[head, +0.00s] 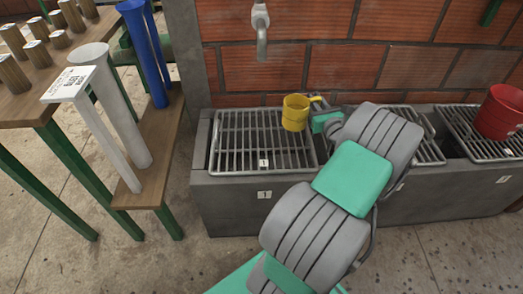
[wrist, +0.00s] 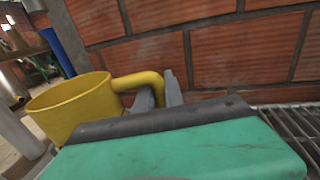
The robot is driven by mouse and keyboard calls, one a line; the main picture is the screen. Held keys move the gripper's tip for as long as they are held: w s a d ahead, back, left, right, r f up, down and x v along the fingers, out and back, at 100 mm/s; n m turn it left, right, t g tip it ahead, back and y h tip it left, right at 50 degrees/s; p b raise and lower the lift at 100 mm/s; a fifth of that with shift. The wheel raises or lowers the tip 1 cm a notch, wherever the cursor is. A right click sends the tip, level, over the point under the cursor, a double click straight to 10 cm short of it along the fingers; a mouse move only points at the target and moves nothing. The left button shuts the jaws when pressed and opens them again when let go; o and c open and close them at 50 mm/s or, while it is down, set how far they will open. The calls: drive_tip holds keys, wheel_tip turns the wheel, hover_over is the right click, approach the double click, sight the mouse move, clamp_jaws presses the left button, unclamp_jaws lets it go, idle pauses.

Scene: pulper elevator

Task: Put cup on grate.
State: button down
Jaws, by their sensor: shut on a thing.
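A yellow cup (head: 294,114) with a side handle is over the right part of the left grate (head: 235,150) in the head view. It looks upright; I cannot tell whether its base touches the bars. My gripper (head: 320,103) is to the right of the cup, shut on its handle. In the wrist view, the cup (wrist: 66,104) is at the left, and the grey fingers of my gripper (wrist: 159,90) close around the handle. The cup's base is hidden there behind my gripper's body.
A tap (head: 261,30) hangs on the brick wall above the left grate. A red bucket (head: 499,112) stands on the right grate (head: 462,127). A wooden bench (head: 150,160) with grey and blue tubes stands at the left. The left grate's left part is clear.

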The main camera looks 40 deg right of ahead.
drive_tip(key=shift+s+d+f, duration=0.25)
drive_tip(key=shift+d+f, duration=0.15)
drive_tip(key=shift+d, duration=0.15)
drive_tip(key=w+a+f+b, duration=0.1)
drive_tip(key=w+f+b, duration=0.1)
drive_tip(key=w+f, duration=0.1)
drive_tip(key=w+a+f+b, duration=0.2)
drive_tip(key=w+f, duration=0.1)
drive_tip(key=w, duration=0.2)
drive_tip(key=w+a+f+b, duration=0.1)
drive_tip(key=w+f+b, duration=0.1)
drive_tip(key=w, duration=0.3)
drive_tip(key=shift+a+f, duration=0.2)
drive_tip(key=shift+f, duration=0.25)
drive_tip(key=shift+a+f, duration=0.2)
drive_tip(key=shift+f, duration=0.25)
wheel_tip(320, 180, down, 3)
drive_tip(key=b, duration=0.3)
drive_tip(key=shift+f, duration=0.1)
drive_tip(key=shift+r, duration=0.25)
drive_tip(key=shift+f, duration=0.2)
drive_tip(key=c, duration=1.4)
unclamp_jaws()
drive_tip(key=shift+c, duration=0.2)
drive_tip(key=shift+r, duration=0.1)
drive_tip(key=p+v, duration=0.3)
drive_tip(key=v, duration=0.9)
